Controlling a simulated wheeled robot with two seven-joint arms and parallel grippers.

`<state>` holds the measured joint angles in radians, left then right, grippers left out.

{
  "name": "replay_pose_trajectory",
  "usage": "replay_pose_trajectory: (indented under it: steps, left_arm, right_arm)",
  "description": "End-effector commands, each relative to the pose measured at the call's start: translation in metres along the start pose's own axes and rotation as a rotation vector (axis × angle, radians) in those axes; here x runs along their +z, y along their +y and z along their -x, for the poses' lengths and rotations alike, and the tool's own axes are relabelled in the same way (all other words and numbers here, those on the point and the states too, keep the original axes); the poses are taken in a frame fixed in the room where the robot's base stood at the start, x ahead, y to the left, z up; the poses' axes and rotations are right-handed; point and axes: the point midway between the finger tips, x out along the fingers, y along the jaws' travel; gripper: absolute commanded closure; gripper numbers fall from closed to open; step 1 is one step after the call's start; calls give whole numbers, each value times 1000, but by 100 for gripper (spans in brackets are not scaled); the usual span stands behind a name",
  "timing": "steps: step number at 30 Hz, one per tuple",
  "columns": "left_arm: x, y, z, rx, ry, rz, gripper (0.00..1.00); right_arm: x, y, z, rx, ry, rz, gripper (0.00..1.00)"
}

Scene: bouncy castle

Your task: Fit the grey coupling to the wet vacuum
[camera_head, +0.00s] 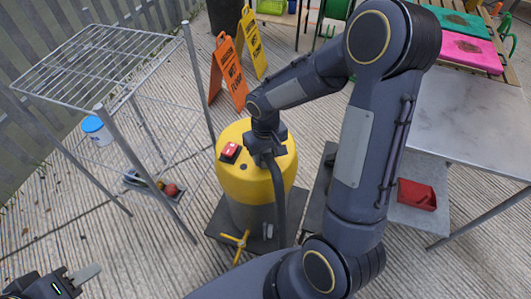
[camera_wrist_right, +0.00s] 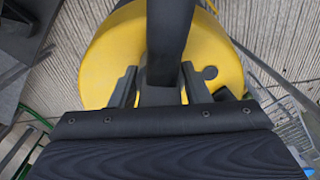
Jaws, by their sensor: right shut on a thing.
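The wet vacuum (camera_head: 233,183) stands upright on a dark base, with a yellow top, a grey lower body and a red switch. It also shows in the right wrist view as a yellow lid (camera_wrist_right: 100,62). My right gripper (camera_head: 266,146) is over the lid, shut on the grey coupling (camera_wrist_right: 160,96) at the end of a dark hose (camera_head: 281,205). The hose hangs down the vacuum's front. The fingers hide the coupling's lower end, so I cannot tell whether it touches the lid. My left gripper (camera_head: 75,281) is partly in view at bottom left; its opening is unclear.
A wire rack (camera_head: 100,55) stands left, with a white-and-blue tub (camera_head: 97,130) and a tray of small items. Orange (camera_head: 228,72) and yellow (camera_head: 252,42) floor signs stand behind the vacuum. A metal table (camera_head: 470,110) and red tray (camera_head: 417,194) are right.

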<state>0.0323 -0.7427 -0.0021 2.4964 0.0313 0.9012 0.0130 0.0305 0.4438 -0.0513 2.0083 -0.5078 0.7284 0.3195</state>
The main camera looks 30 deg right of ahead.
Motion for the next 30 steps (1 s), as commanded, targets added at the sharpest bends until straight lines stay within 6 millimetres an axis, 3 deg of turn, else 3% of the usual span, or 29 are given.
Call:
replay_pose_trajectory:
  steps: [3, 4, 9, 19, 30]
  left_arm:
    - [0, 0, 0, 0, 0, 0, 64]
    - [0, 0, 0, 0, 0, 0, 64]
    - [0, 0, 0, 0, 0, 0, 64]
    - [0, 0, 1, 0, 0, 0, 64]
    - [-3, 3, 6, 0, 0, 0, 64]
  right_arm:
    - [0, 0, 0, 0, 0, 0, 77]
    - [0, 0, 0, 0, 0, 0, 53]
    - [0, 0, 0, 0, 0, 0, 32]
    - [0, 0, 5, 0, 1, 0, 32]
    - [-1, 0, 63, 0, 4, 0, 32]
